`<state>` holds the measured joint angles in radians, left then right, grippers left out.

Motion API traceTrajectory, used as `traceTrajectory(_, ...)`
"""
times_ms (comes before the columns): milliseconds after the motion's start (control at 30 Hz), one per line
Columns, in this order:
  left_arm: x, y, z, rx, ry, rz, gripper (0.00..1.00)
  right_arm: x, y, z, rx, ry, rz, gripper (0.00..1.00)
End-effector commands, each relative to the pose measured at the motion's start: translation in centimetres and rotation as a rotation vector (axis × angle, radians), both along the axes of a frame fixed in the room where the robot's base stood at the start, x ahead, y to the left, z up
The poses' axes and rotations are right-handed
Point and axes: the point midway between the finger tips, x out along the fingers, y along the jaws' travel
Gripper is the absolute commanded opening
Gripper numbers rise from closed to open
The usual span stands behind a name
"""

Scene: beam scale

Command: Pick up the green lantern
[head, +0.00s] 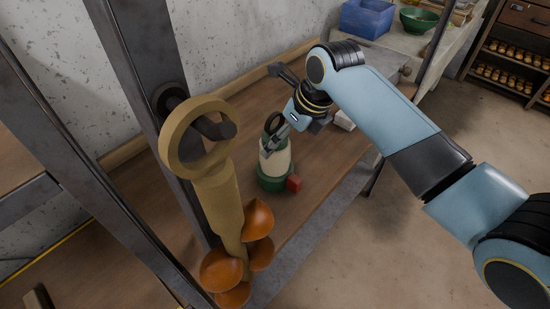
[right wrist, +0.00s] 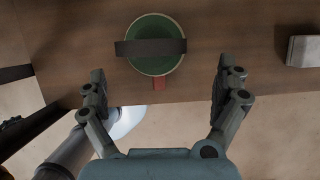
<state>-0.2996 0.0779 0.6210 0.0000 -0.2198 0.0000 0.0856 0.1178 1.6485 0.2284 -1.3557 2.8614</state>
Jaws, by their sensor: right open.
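The green lantern (head: 274,167) stands upright on the wooden bench, with a green base, a pale body and a dark handle on top. A small red part (head: 294,183) sits low against its side. In the right wrist view I look down on the lantern (right wrist: 155,62), its round green top crossed by the dark handle band. My right gripper (head: 273,137) is at the lantern's top in the head view. In the wrist view its fingers are wide apart, with the lantern ahead between their lines and nothing gripped. My left gripper is not in view.
Dark metal posts (head: 140,75) rise at left. A pale block (head: 345,120) lies on the bench behind my arm. A blue crate (head: 366,19) and green bowl (head: 418,20) are farther back.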

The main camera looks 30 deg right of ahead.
Motion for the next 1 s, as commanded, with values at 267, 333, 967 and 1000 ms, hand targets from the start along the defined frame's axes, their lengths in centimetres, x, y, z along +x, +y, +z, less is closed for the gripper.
traceTrajectory(267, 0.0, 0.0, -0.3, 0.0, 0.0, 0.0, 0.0, 1.2, 0.4, -3.0, -0.001, 0.0, 0.002, 1.0)
traceTrajectory(333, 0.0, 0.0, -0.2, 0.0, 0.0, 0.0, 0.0, 1.5, 0.7, -3.6, 0.0, 0.0, 0.002, 1.0)
traceTrajectory(967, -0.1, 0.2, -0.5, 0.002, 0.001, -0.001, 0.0, 3.1, 1.5, -7.4, -0.002, -0.002, 0.004, 0.91)
traceTrajectory(1000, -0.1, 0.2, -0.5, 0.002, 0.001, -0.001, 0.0, 3.1, 1.5, -7.5, -0.002, -0.002, 0.004, 0.86)
